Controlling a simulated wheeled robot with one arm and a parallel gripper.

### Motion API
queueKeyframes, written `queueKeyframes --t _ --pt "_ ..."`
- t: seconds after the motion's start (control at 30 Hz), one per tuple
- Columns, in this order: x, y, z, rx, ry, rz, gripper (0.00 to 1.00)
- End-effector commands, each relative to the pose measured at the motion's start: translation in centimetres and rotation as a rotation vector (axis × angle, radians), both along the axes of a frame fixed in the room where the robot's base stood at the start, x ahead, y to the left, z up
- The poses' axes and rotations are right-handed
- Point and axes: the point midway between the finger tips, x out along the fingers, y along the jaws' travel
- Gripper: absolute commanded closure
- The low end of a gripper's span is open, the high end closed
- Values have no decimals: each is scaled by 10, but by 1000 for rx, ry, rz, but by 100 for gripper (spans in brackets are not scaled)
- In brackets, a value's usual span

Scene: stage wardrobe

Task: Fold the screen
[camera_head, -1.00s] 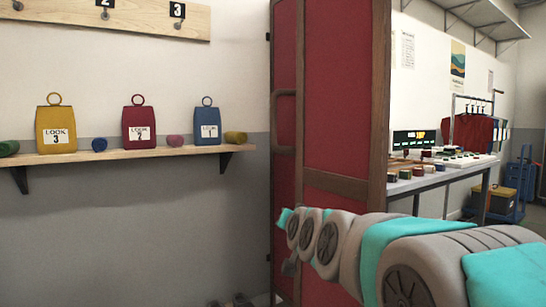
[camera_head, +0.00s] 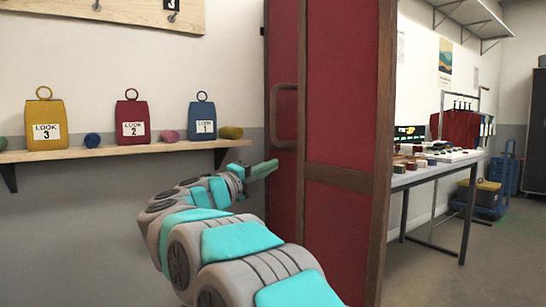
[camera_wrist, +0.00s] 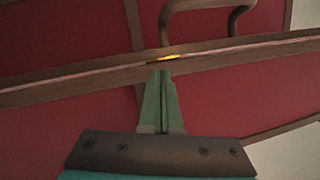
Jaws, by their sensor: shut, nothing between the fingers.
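The folding screen (camera_head: 342,228) stands upright in the middle of the head view, with red panels in dark brown wooden frames. A curved brown handle (camera_head: 277,116) sits on the left part of it. My gripper (camera_head: 268,168) is shut and empty, at the screen's left edge just below the handle. In the wrist view my green fingers (camera_wrist: 163,75) are together, pointing at a brown frame bar (camera_wrist: 75,77), with the handle (camera_wrist: 170,22) beyond them. I cannot tell whether the fingertips touch the bar.
A wall shelf (camera_head: 100,152) on the left holds yellow, red and blue tagged bags and several small rolls. A table (camera_head: 432,175) with small items stands behind the screen to the right. A clothes rack (camera_head: 460,125) is farther back. Floor at the right is open.

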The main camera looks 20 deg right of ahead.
Motion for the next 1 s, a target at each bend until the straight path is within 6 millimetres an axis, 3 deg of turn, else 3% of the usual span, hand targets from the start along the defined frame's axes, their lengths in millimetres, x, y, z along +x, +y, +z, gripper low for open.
queueKeyframes --t 0.53,0.8,1.0 --pt "53 -82 21 -2 0 0 100" --pt "79 -84 28 -2 -1 2 100" --pt "88 -84 30 -3 1 4 100"
